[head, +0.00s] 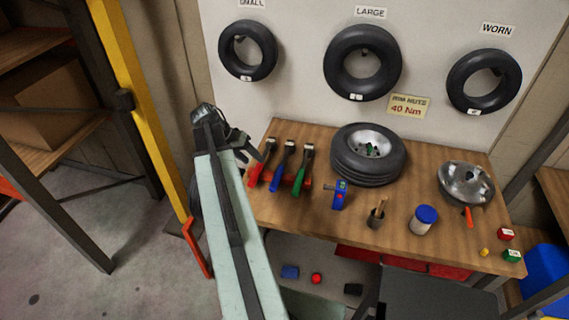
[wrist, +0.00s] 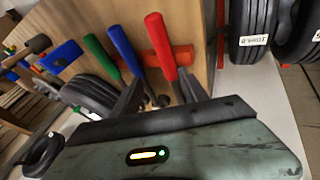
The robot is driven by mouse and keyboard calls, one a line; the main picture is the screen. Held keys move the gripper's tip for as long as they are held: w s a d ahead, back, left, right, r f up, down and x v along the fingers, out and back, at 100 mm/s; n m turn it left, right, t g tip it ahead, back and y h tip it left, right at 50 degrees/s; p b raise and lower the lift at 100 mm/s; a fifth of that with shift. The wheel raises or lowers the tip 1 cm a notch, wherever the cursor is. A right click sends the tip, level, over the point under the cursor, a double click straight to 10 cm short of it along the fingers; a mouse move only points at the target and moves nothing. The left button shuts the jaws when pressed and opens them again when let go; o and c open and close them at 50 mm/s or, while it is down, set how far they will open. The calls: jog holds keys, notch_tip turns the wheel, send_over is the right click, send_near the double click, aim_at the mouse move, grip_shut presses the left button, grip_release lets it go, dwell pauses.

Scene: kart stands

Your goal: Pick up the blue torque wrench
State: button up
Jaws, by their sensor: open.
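The blue torque wrench (head: 282,167) is the middle one of three wrenches in a red rack on the wooden bench. Its handle (wrist: 123,45) also shows in the wrist view, between the red and green ones. The red-handled wrench (head: 261,165) is on its left and the green-handled wrench (head: 303,172) on its right in the head view. My gripper (head: 255,150) is at the bench's left end, beside the red wrench. In the wrist view its dark fingers (wrist: 159,90) are apart, with nothing seen held between them. The blue wrench's lower part is partly hidden there.
A wheel (head: 370,154), a blue handheld tool (head: 340,194), a cup with a brush (head: 377,214), a blue-lidded jar (head: 423,222) and a metal rim (head: 466,184) stand on the bench. A yellow post (head: 138,85) rises left of my arm. Tyres hang on the wall panel behind.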

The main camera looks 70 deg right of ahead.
jog(key=m, duration=0.2)
send_near(279, 166)
jog(key=shift+s+d+f+g, duration=0.1)
jog(key=shift+d+f+g, duration=0.15)
jog(key=shift+f, duration=0.25)
jog(key=shift+s+d+f+g, duration=0.15)
jog(key=shift+d+f, duration=0.25)
jog(key=shift+f, duration=0.1)
jog(key=b+x, duration=0.4)
jog(key=x, duration=0.1)
jog(key=b+x, duration=0.2)
jog(key=shift+a+f+b, duration=0.3)
jog(key=shift+f+b, duration=0.05)
jog(key=shift+f, duration=0.1)
jog(key=shift+s+d+f, duration=0.1)
jog(key=shift+s, duration=0.05)
jog(key=shift+r, duration=0.2)
grip_shut()
